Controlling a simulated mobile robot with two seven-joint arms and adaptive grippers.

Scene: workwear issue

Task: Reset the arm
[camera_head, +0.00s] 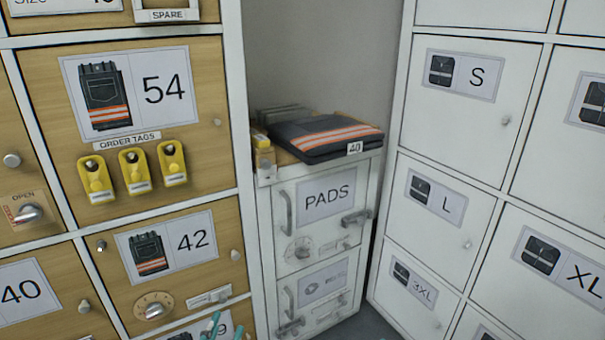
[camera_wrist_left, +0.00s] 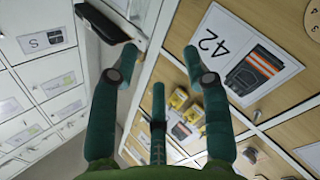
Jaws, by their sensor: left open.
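My left gripper (camera_head: 226,328) shows only as teal fingertips at the bottom edge of the head view, in front of the wooden lockers below the 42 door (camera_head: 180,245). In the left wrist view the left gripper (camera_wrist_left: 160,55) is open, with its teal fingers spread apart and nothing between them. The 42 label (camera_wrist_left: 240,55) shows beyond the fingers on the right. My right gripper is not in view.
Folded dark trousers (camera_head: 322,136) with an orange stripe and a 40 tag lie on the PADS cabinet (camera_head: 365,178). Yellow order tags (camera_head: 134,171) hang on the 54 door. White lockers (camera_head: 450,120) stand at right.

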